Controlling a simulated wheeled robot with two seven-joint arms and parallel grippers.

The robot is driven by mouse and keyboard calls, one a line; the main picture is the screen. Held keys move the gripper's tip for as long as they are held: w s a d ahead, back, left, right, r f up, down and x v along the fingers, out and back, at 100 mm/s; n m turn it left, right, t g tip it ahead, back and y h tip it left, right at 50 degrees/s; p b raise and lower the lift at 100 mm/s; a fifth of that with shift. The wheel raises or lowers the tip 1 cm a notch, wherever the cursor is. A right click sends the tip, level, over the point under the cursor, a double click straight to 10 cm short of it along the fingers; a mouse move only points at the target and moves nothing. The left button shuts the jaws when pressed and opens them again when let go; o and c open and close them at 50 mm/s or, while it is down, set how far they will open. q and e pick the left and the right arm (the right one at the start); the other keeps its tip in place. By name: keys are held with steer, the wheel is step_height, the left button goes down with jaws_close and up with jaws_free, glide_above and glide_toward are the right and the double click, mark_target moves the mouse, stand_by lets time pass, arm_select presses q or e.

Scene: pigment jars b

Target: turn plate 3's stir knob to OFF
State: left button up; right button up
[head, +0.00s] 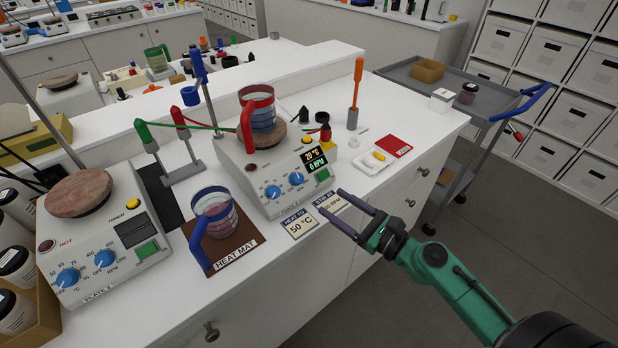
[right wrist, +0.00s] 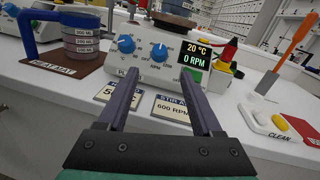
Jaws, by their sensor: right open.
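The hotplate with a lit display (head: 316,161), which I take for plate 3, stands at the bench front; its name label is mostly hidden. Its blue stir knob (head: 296,179) is the right one of two, also in the right wrist view (right wrist: 159,52); its pointer setting is too small to read. The heat knob (head: 272,192) is left of it. The display (right wrist: 194,53) reads 20 °C and 0 RPM. My right gripper (head: 331,201) is open and empty in front of the plate, its fingers apart from the knob. My left gripper is not in view.
A red-handled beaker (head: 258,106) stands on the plate. Cards reading 50 °C (head: 299,226) and 600 RPM (right wrist: 173,110) lie in front. A blue-handled beaker (head: 214,213) is on the heat mat (head: 238,258) at left. A white tray (head: 370,163) lies at right.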

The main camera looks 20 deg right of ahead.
mark_target(302, 182)
steer(key=p+x, duration=0.3)
steer(key=x, duration=0.6)
steer(key=shift+w+a+r, duration=0.15)
steer(key=shift+w, duration=0.05)
steer(key=shift+w+a+p, duration=0.2)
steer(key=shift+w+p, duration=0.1)
steer(key=shift+w, duration=0.05)
steer(key=shift+f, duration=0.2)
